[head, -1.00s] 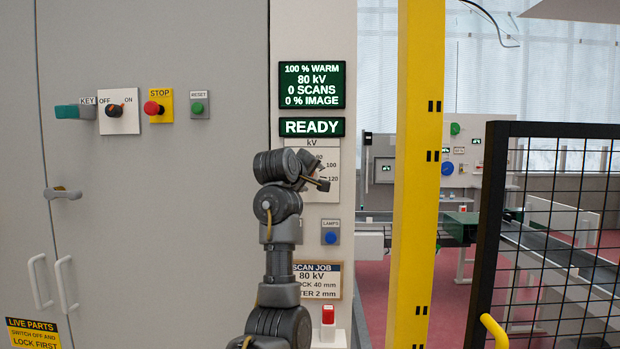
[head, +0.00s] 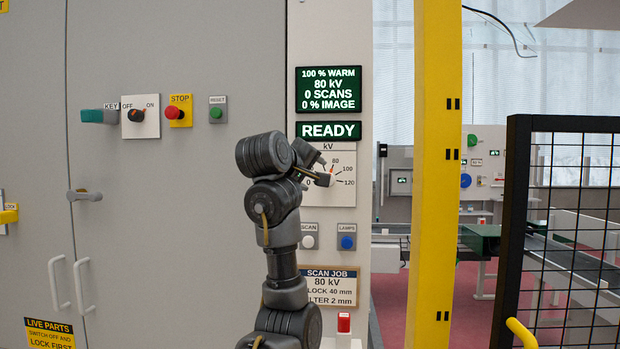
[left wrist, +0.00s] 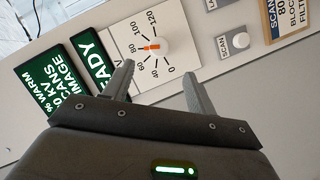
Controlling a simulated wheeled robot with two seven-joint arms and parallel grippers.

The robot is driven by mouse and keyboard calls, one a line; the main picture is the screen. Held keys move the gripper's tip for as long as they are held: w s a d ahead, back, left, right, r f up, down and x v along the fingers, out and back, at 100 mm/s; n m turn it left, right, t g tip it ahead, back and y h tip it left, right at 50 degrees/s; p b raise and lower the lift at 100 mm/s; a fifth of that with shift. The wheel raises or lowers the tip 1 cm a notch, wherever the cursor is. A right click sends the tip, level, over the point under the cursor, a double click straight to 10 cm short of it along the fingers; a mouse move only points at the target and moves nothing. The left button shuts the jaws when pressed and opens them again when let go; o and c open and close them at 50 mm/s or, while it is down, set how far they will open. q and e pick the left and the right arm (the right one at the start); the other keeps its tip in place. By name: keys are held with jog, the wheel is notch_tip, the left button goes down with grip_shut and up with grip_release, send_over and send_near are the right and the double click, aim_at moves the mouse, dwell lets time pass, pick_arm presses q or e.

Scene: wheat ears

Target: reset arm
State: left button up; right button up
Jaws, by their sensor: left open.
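My left arm rises from the bottom of the head view, with my left gripper (head: 323,172) in front of the white kV dial plate (head: 333,193). The gripper hides part of the dial. In the left wrist view my gripper (left wrist: 159,68) has its two fingers apart, with nothing between them. The dial's round white knob (left wrist: 154,48) lies just beyond the fingertips, and its orange mark points near 80. I see no contact between fingers and knob. My right gripper is not in view.
A green screen (head: 332,90) reads 80 kV, and a READY sign (head: 328,131) is below it. SCAN (head: 309,242) and LAMPS (head: 347,242) buttons sit under the dial. A yellow post (head: 436,200) and black mesh fence (head: 520,230) stand to the right.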

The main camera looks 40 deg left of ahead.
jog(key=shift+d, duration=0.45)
